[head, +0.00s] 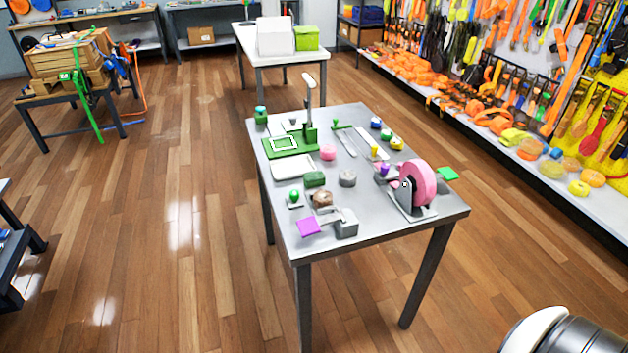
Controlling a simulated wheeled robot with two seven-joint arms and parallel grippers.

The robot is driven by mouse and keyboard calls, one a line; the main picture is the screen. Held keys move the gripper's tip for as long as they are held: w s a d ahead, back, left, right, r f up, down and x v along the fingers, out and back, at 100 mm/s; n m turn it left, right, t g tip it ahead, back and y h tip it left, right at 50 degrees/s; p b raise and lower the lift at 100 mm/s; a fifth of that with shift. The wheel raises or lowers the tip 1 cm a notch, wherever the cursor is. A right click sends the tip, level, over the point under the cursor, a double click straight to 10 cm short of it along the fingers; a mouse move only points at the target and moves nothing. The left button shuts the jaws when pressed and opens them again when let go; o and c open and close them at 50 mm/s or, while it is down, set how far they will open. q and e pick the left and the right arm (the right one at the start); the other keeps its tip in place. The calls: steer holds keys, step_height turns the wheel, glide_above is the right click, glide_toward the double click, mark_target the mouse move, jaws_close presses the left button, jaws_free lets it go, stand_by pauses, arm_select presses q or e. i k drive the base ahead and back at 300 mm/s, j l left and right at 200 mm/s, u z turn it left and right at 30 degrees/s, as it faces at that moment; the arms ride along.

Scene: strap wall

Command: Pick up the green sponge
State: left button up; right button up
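A dark green rounded block (314,179), which looks like the sponge, lies flat on the grey metal table (330,248) in the head view. It sits near the table's middle left, in front of a pink roll and left of a grey round piece. Neither gripper shows. A white and dark rounded part of mine is at the bottom right corner, well away from the table.
A pink tape wheel on a stand (417,186) stands on the table's right side. A green press with an upright lever (309,120) stands at the back left. A brown round piece (322,199) and a magenta square (309,227) are close in front.

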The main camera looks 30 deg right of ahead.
mark_target(311, 179)
steer(key=i+j+z, duration=0.25)
steer(key=i+z, duration=0.2)
steer(key=i+j+z, duration=0.4)
steer(key=i+j, duration=0.05)
steer(key=i, duration=0.1)
